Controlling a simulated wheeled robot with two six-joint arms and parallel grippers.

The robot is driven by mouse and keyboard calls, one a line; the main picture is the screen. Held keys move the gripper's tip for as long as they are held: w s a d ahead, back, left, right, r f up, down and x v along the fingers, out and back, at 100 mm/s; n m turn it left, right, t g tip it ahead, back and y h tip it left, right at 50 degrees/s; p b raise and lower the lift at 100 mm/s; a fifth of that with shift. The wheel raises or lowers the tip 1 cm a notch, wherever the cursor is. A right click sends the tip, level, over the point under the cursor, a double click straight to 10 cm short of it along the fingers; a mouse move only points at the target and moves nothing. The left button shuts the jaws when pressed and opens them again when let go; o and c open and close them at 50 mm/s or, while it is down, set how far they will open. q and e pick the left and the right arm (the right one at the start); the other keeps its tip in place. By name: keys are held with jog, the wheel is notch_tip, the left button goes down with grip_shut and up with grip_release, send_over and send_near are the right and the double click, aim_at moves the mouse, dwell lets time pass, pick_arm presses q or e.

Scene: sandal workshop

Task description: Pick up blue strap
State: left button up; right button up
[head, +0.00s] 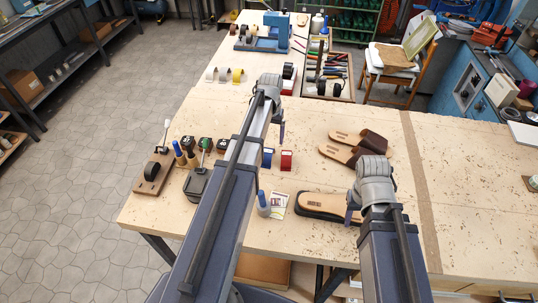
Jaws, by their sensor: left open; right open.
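A small blue piece (268,157), which looks like the blue strap, stands on the wooden workbench (460,200), partly hidden behind my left arm. A similar red piece (286,160) stands just right of it. My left gripper (281,130) is above the bench, higher in the picture than the blue piece; it is open and seems empty. My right gripper (350,214) is open over the right end of a tan-topped dark sole (320,204). The wrists hide most of both grippers' fingers.
Two brown sandals (358,141) lie right of centre. A blue-capped bottle (263,205) stands by a card (279,200). A tool tray (330,75) is at the back. The bench's right side is mostly clear.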

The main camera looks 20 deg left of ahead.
aim_at(268, 151)
pick_arm(q)
notch_tip(268, 151, down, 2)
jog(key=shift+f+b, duration=0.1)
jog(key=shift+b, duration=0.95)
jog(key=f+b, duration=0.5)
jog(key=shift+s+a+f+b, duration=0.3)
jog(key=shift+f+b, duration=0.05)
pick_arm(e)
notch_tip(268, 151, down, 8)
jog(key=shift+r, duration=0.1)
pick_arm(q)
jog(key=shift+r, duration=0.1)
jog(key=c, duration=1.2)
